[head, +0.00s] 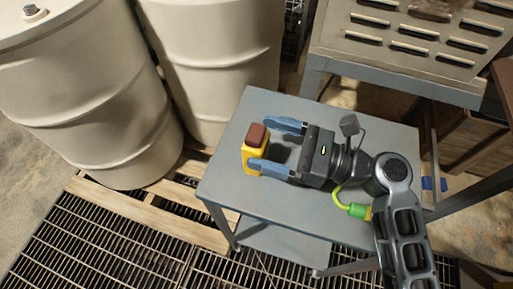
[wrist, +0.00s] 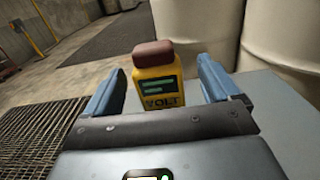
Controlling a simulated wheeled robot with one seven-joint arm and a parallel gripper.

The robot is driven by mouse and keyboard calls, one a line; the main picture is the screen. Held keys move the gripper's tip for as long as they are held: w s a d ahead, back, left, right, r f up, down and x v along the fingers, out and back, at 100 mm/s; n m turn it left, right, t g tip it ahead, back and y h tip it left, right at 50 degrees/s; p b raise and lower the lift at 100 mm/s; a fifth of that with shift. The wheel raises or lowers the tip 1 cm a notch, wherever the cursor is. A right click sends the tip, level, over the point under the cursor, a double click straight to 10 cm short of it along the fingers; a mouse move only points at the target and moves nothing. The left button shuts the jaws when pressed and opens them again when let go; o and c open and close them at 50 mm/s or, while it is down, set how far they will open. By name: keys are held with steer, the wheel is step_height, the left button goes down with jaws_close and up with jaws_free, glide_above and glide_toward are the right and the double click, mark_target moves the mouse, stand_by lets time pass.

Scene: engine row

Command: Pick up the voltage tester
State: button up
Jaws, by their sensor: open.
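The voltage tester (head: 252,158) is a yellow block with a brown top, standing near the left edge of the grey table (head: 240,120). The wrist view shows the tester (wrist: 158,85) upright, with a dark panel and the letters "VOLT" on its face. My gripper (head: 268,145) is open, with blue fingers reaching to either side of the tester. In the wrist view the tester stands between the gripper's fingers (wrist: 162,88), a gap showing on each side. The tester's lower part is hidden there by the gripper body.
Two large cream drums (head: 90,90) (head: 220,60) stand on a wooden pallet (head: 140,212) left of and behind the table. A slotted metal unit (head: 400,45) is close at the back right. Metal grating (head: 90,255) covers the floor at front left. The table top is otherwise bare.

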mark_target(266, 145)
steer(key=b+x, duration=0.1)
steer(key=x, duration=0.1)
steer(key=b+x, duration=0.1)
steer(key=shift+a+f, duration=0.2)
steer(key=shift+a, duration=0.25)
steer(key=shift+w+a+r, duration=0.15)
steer(key=shift+a, duration=0.3)
steer(key=shift+c, duration=0.3)
steer(key=c, duration=1.1)
steer(key=shift+c, duration=0.2)
steer(key=shift+r, duration=0.1)
